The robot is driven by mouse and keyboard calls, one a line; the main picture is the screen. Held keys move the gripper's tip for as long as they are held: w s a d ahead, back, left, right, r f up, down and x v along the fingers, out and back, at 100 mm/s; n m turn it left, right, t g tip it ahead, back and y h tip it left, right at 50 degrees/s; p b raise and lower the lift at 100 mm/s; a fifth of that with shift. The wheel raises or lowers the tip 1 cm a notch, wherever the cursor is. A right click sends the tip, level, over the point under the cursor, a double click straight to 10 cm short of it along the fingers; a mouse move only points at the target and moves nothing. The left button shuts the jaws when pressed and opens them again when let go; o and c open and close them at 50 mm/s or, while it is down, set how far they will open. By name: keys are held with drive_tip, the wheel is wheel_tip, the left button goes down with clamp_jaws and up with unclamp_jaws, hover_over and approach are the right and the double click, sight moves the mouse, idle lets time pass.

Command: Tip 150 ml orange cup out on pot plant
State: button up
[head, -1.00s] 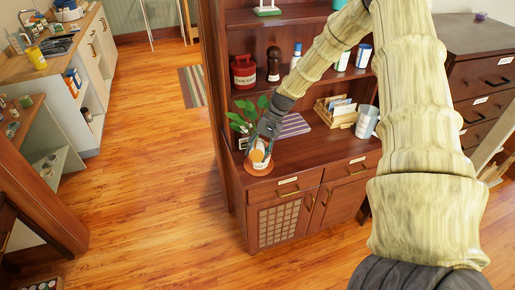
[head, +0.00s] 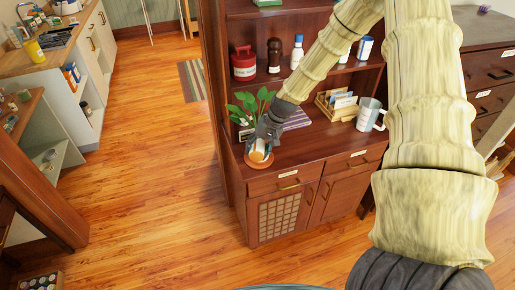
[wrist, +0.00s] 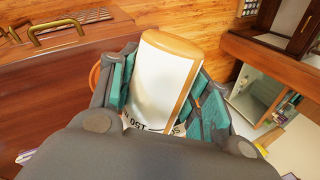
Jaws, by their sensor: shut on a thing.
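My gripper (head: 264,138) is shut on the cup (head: 258,155), which shows white with an orange end in the head view. In the wrist view the cup (wrist: 163,82) is white with an orange-tan end and stripe, and partly hidden lettering. It sits between the teal finger pads of my gripper (wrist: 165,95). The pot plant (head: 246,104) has green leaves just behind and left of my gripper; its pot is mostly hidden. An orange saucer (head: 259,167) lies below the cup on the cabinet top. I cannot tell whether anything is pouring out.
The cabinet top (head: 310,147) carries a letter rack (head: 333,103), a large mug (head: 369,115) and a striped cloth (head: 297,120). Shelves above hold a red canister (head: 244,64) and bottles. The cabinet's front edge is close to the saucer. Open wooden floor lies left.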

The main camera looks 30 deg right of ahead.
drive_tip(key=shift+f, duration=0.1)
idle(0.3)
drive_tip(key=shift+s+a+f+t+h+b, duration=0.1)
drive_tip(key=shift+s+f+t+h+b, duration=0.05)
drive_tip(key=shift+f+t+h+b, duration=0.4)
drive_tip(key=t+b, duration=0.1)
drive_tip(key=h+b, duration=0.1)
drive_tip(key=b, duration=0.1)
drive_tip(key=shift+s+a+f+n+t, duration=0.1)
drive_tip(key=shift+f+n+t, duration=0.25)
drive_tip(key=shift+f+n, duration=0.05)
drive_tip(key=shift+r, duration=0.1)
drive_tip(key=shift+h+b, duration=0.25)
drive_tip(key=shift+b, duration=0.05)
